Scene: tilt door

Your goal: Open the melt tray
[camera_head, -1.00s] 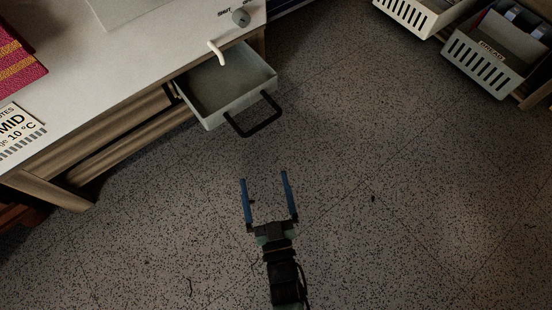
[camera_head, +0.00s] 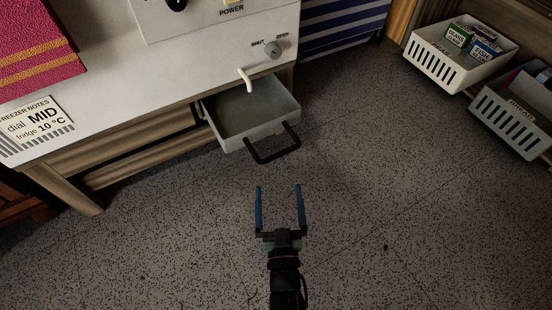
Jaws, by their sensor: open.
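The melt tray (camera_head: 240,137) is a grey open box under the white freezer (camera_head: 180,65). It is pulled out from beneath the freezer's front edge, and its inside looks empty. A black bar handle (camera_head: 274,154) stands out from its front. My gripper (camera_head: 279,188) has two blue fingers, spread apart with nothing between them. It is below the handle in the picture, clear of it, with the fingers pointing toward it.
A white spout (camera_head: 246,80) and a grey shut/open knob (camera_head: 273,51) are on the freezer above the tray. White baskets (camera_head: 428,67) with boxes stand at the upper right. Wooden legs (camera_head: 67,189) are at the left. Speckled floor around my gripper is clear.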

